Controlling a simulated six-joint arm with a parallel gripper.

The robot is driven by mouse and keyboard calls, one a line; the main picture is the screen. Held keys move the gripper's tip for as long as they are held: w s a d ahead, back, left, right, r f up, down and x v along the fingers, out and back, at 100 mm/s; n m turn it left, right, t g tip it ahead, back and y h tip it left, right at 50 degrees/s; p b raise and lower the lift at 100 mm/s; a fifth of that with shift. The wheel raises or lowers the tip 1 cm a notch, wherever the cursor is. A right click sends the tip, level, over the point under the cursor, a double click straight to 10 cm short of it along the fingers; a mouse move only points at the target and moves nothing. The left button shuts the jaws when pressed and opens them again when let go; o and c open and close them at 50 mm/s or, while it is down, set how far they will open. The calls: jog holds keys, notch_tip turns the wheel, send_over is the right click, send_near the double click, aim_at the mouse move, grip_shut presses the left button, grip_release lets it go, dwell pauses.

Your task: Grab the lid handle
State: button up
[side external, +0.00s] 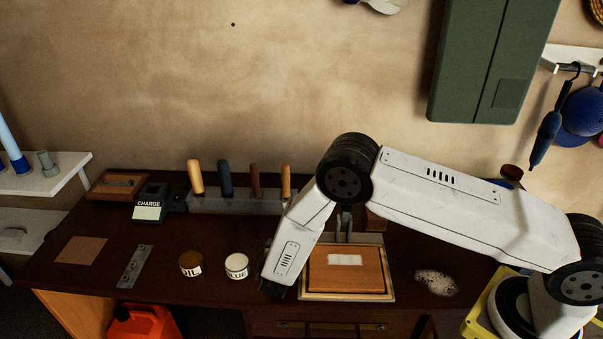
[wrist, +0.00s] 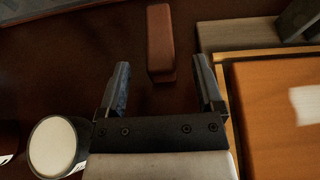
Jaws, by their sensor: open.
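The wooden box has an orange-brown lid (side external: 346,279) with a pale label, and the lid lies flat in a light frame. The lid also fills the right edge of the wrist view (wrist: 275,120). My gripper (side external: 274,288) is low at the left side of the box. In the wrist view my gripper (wrist: 163,66) is open, its two fingers apart with nothing held. A reddish-brown bar (wrist: 160,45) shows just beyond and between the fingertips; I cannot tell if it is the lid handle. In the side view my arm hides that spot.
A glue jar (side external: 237,267) stands close left of my gripper, with an oil jar (side external: 191,264) further left. A tool rack (side external: 233,201) with several handles stands behind. A grey bracket (side external: 344,223) rises behind the lid.

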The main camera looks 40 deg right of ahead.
jog(key=shift+x, duration=2.35)
jog(key=shift+c, duration=0.2)
grip_shut()
